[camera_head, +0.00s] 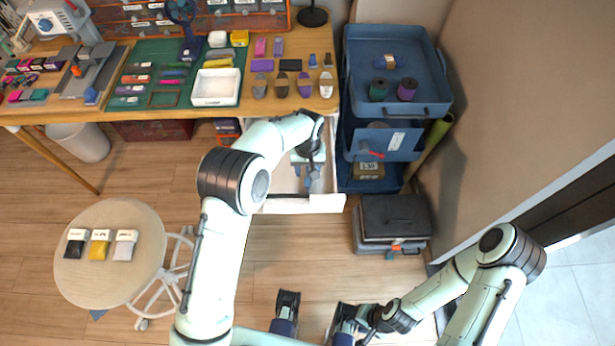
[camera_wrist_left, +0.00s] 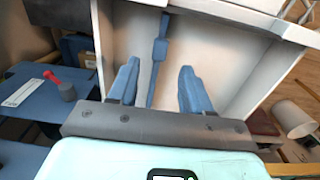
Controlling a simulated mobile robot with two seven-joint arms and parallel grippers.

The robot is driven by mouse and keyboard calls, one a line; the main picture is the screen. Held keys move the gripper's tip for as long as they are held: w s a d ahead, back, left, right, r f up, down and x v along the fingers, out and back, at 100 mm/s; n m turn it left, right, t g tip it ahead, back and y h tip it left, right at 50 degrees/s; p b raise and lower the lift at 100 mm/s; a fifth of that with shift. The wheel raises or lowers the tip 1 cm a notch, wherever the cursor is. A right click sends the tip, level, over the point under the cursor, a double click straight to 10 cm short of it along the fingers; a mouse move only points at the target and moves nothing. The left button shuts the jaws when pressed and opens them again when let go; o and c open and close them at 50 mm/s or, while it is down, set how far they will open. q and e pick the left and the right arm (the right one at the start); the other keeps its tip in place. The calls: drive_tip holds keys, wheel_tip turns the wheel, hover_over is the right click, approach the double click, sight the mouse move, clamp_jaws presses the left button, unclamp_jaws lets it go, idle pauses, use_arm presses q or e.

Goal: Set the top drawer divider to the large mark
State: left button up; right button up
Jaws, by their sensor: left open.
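The top drawer (camera_head: 330,204) is white and stands pulled out below the workbench. In the left wrist view its pale interior (camera_wrist_left: 215,40) fills the upper middle. The divider (camera_wrist_left: 159,48) is a narrow blue bar with a thicker block, running lengthwise in the drawer. My left gripper (camera_head: 308,178) is over the drawer. In the left wrist view its blue fingers (camera_wrist_left: 158,72) are open, one on each side of the divider, with gaps showing. I cannot make out the large mark. My right gripper (camera_head: 348,322) is low near the bottom edge, away from the drawer; its fingers are unclear.
The workbench (camera_head: 330,100) above the drawer holds a white tray (camera_head: 216,87) and several small tools. A blue trolley (camera_head: 425,60) stands close on the drawer's right. A round stool (camera_head: 85,270) stands at left. Floor in front of the drawer is clear.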

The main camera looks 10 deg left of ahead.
use_arm(q)
drive_tip(key=shift+r, duration=1.85)
use_arm(e)
drive_tip(key=shift+r, duration=0.1)
